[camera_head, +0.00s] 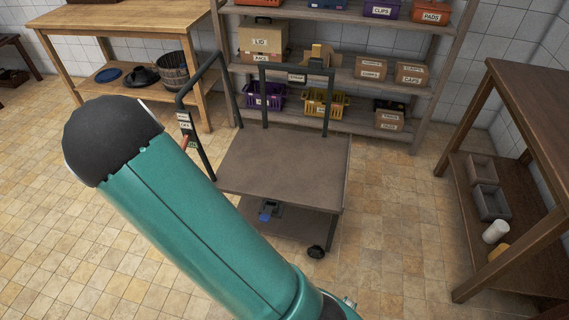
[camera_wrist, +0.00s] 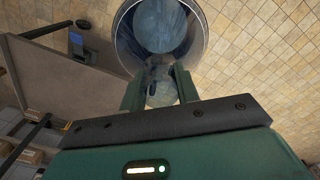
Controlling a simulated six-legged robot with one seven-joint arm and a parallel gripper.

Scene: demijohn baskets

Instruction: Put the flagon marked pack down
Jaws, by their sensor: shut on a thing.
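In the wrist view my gripper (camera_wrist: 158,92) is shut on the neck of a clear, bluish glass flagon (camera_wrist: 190,42). The flagon's round body extends away from the jaws, with tiled floor around it. No marking reading "pack" can be made out on it. The head view shows neither the flagon nor my gripper; my teal arm crosses its lower left part.
A cart with an empty brown top (camera_head: 285,165) and dark rails stands mid-room; it also shows in the wrist view (camera_wrist: 70,82). A blue item (camera_head: 268,210) lies on its lower shelf. Loaded shelving (camera_head: 345,75) stands behind, a wooden table (camera_head: 120,20) left, a dark table (camera_head: 530,100) right.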

